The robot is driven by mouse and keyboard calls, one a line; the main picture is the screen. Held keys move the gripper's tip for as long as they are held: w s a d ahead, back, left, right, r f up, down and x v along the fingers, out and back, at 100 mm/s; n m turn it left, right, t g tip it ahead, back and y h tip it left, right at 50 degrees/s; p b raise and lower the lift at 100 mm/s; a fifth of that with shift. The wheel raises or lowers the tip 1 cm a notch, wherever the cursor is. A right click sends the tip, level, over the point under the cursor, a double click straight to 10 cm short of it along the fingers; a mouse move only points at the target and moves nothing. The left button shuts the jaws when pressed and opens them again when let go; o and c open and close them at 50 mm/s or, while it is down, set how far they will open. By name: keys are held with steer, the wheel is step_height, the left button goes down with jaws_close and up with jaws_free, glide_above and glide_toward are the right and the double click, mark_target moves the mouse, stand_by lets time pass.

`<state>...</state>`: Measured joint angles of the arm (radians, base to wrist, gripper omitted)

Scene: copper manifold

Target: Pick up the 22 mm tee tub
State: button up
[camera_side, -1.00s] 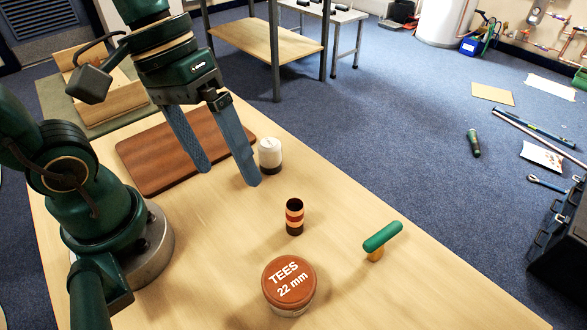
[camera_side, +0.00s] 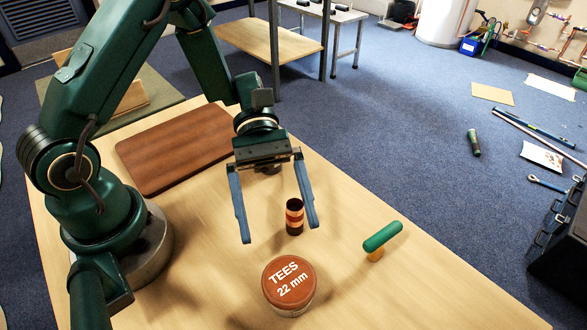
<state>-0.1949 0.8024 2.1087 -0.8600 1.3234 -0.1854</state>
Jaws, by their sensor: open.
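The 22 mm tee tub (camera_side: 289,285) stands upright on the wooden bench near its front edge. It is a round tub with an orange-brown lid marked "TEES 22 mm". My gripper (camera_side: 281,236) is open and empty, its two blue fingers spread wide and pointing down towards the front. In the picture the fingertips show just above and behind the tub, apart from it. A small copper and dark banded cylinder (camera_side: 294,217) shows between the fingers, close to the right finger; I cannot tell how far it is from that finger.
A green-handled tool (camera_side: 381,237) stands right of the tub. A reddish-brown board (camera_side: 176,148) lies at the back left of the bench (camera_side: 400,295). The white container seen earlier is hidden behind my gripper. Bare bench surrounds the tub.

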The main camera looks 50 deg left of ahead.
mark_target(296, 311)
steer(key=x, duration=1.2)
steer(key=shift+s+a, duration=0.15)
steer(key=shift+s, duration=0.05)
steer(key=shift+c, duration=0.3)
steer(key=shift+r, duration=0.1)
jaws_close()
